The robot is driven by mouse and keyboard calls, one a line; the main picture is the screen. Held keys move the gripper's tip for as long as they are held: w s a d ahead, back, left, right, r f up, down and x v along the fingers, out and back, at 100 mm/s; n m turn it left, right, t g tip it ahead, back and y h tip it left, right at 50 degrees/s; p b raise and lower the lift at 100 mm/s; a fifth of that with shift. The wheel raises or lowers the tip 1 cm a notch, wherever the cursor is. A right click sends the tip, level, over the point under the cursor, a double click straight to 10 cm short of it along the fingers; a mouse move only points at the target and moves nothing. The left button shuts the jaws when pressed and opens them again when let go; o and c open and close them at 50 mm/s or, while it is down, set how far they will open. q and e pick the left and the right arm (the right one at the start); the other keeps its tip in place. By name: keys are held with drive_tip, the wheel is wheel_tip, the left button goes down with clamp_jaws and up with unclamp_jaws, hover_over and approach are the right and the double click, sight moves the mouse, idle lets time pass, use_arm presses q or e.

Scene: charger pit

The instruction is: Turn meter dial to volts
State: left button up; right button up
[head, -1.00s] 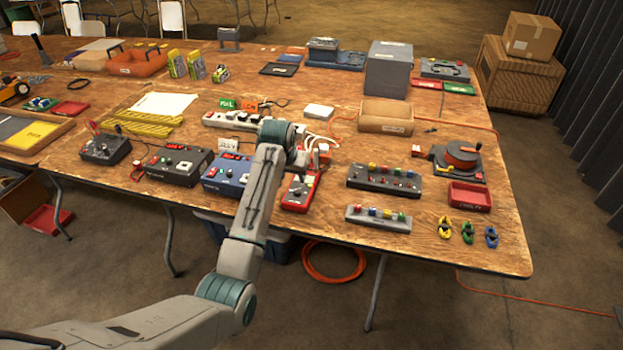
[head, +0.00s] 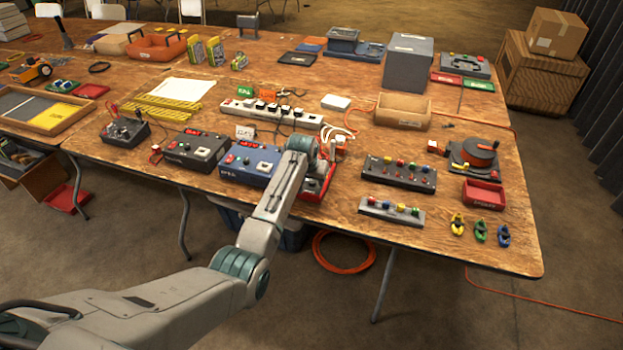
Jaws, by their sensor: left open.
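The meter (head: 329,177) is a red handheld unit lying near the front edge of the wooden table. My left arm's wrist covers most of it in the head view, and its dial is hidden. My left gripper (head: 322,152) is over the far part of the meter. Its fingers are mostly hidden behind the wrist, but it is open, and I cannot tell whether it touches the meter. My right gripper is not in view.
A blue power box (head: 246,163) stands just left of the meter. A dark switch panel (head: 399,174) and a grey button bar (head: 392,211) lie to the right.

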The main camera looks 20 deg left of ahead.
use_arm(q)
drive_tip(key=shift+c, duration=0.5)
clamp_jaws()
